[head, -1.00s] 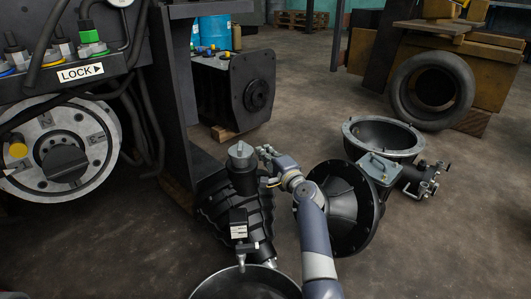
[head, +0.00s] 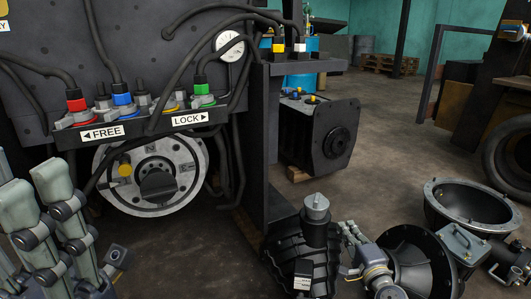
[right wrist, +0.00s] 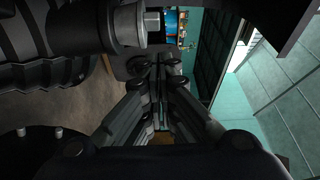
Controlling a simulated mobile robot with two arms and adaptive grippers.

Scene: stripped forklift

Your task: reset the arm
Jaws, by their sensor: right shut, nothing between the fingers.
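My right gripper (head: 346,229) is low in the head view, just right of an upright black cylinder with a grey cap (head: 315,207). The right arm comes up to it from the bottom edge. In the right wrist view its fingers (right wrist: 160,62) come together with nothing between them. A dark cylinder end with a pale hex fitting (right wrist: 153,22) shows above left of the fingertips. Part of what looks like my left gripper (head: 55,215) stands large at the lower left of the head view. Its fingertips point up, and its jaw opening is unclear.
A grey disc with a black knob (head: 157,187) sits below the FREE (head: 102,133) and LOCK (head: 190,119) labels and cables. A black bell housing (head: 415,262) and an open bowl-shaped housing (head: 470,207) lie to the right. Clear floor (head: 405,150) lies behind them.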

